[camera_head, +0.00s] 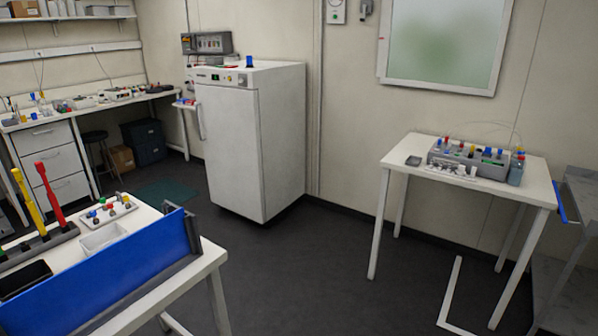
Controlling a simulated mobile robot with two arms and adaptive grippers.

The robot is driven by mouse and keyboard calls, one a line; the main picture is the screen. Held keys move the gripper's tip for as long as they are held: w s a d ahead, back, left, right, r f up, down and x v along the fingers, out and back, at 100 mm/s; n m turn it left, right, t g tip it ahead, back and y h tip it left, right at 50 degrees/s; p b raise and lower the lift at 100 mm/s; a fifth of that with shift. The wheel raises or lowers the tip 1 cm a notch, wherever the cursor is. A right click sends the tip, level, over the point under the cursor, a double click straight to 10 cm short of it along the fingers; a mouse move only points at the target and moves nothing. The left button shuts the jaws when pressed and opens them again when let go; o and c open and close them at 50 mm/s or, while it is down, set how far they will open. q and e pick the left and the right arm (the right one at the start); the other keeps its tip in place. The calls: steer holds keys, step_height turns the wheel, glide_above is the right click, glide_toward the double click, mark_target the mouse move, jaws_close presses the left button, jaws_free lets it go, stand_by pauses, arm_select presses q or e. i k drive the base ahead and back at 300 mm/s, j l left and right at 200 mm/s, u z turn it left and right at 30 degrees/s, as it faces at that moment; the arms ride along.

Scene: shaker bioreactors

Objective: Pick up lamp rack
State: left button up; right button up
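No object is clearly identifiable as the lamp rack. A grey rack-like unit (468,158) with several red, blue, yellow and green tops stands on the white table at the right. A small white rack (109,212) with coloured knobs sits on the near white table at the lower left. I cannot tell which of the two is the lamp rack. Neither of my grippers is in view.
A blue panel (105,272) stands along the near table's edge, beside a white tray (103,237) and upright yellow (28,203) and red (50,196) tools. A white cabinet (250,145) stands at the back. The dark floor (300,270) between the tables is clear.

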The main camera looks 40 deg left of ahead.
mark_target(17, 254)
steer(key=i+u, duration=0.1)
steer(key=u, duration=0.3)
steer(key=i+u, duration=0.15)
steer(key=u, duration=0.25)
steer(key=i+l+u, duration=0.1)
steer(key=u, duration=0.3)
steer(key=i+l+u, duration=0.1)
steer(key=u, duration=0.3)
steer(key=l+u, duration=0.2)
steer(key=u, duration=0.2)
steer(key=i, duration=0.05)
